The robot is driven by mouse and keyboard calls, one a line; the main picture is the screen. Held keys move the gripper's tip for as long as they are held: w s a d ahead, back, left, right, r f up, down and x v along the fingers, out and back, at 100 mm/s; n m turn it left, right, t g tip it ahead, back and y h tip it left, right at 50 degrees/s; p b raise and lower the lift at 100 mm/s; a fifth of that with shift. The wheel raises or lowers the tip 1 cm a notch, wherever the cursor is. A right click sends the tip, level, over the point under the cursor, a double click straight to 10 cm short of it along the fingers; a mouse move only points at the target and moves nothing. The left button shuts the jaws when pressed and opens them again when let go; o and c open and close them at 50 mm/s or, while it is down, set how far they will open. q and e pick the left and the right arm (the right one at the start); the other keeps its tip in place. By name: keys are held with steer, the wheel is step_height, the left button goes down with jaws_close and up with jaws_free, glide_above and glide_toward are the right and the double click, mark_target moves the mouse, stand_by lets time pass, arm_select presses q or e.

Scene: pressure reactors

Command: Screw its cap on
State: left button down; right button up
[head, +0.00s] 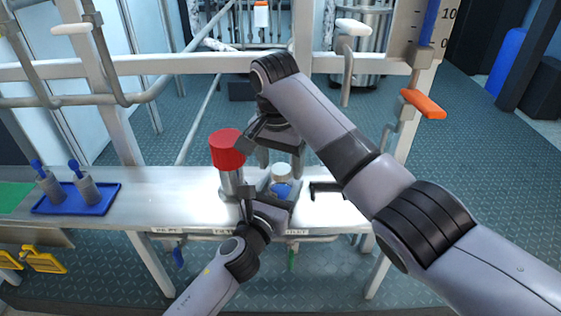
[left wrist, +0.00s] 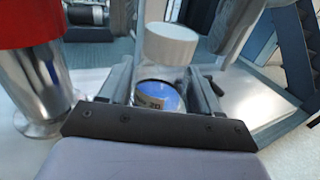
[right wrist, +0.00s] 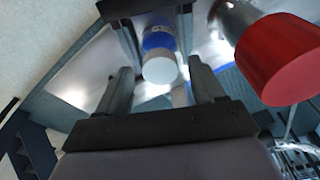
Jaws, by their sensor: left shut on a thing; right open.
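A small bottle with a blue label (head: 281,189) stands on the bench, with a white cap (head: 282,171) on top. In the left wrist view the label (left wrist: 160,95) lies between the fingers and the cap (left wrist: 171,44) is above them. My left gripper (head: 268,198) is shut on the bottle from the near side. My right gripper (head: 276,155) is open and points down from above, close to the cap. In the right wrist view the cap (right wrist: 159,68) shows between its spread fingers, apparently untouched. I cannot tell how tightly the cap sits.
A metal cylinder with a red top (head: 227,150) stands just left of the bottle, close to both grippers. A blue tray (head: 108,198) with two grey holders is further left on the bench (head: 165,195). Metal rails and posts (head: 300,30) rise behind the bench.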

step_height(320, 180, up, 4)
steer(key=shift+r, duration=0.1)
steer(key=shift+c, duration=0.3)
